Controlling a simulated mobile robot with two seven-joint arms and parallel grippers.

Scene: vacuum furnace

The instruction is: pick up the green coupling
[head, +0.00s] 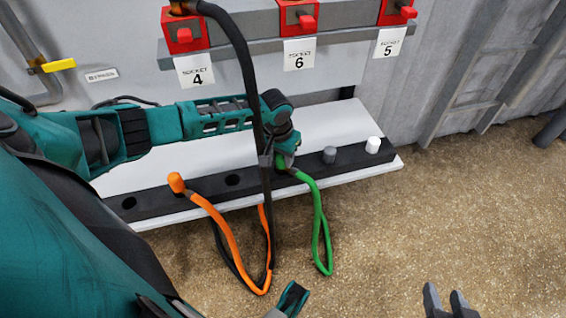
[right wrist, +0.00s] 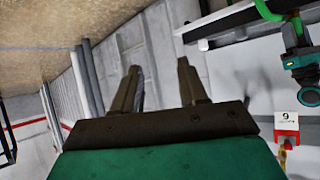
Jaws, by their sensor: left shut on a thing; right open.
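The green coupling's hose (head: 319,225) hangs in a loop over the front of the dark rack in the head view. My left gripper (head: 279,161) is shut on the green coupling at the rack. The coupling itself is mostly hidden by the gripper, and I cannot tell whether it is still seated in its hole. The green hose also shows at the top right of the right wrist view (right wrist: 266,11). My right gripper (head: 446,301) is open and empty, away from the rack over the floor; its two fingers also show in the right wrist view (right wrist: 158,88).
The dark rack (head: 210,182) also holds an orange coupling (head: 176,183), a grey one (head: 329,155) and a white one (head: 373,145). A black hose (head: 247,75) hangs from socket 4 (head: 184,33), close by my left gripper. The floor at right is clear.

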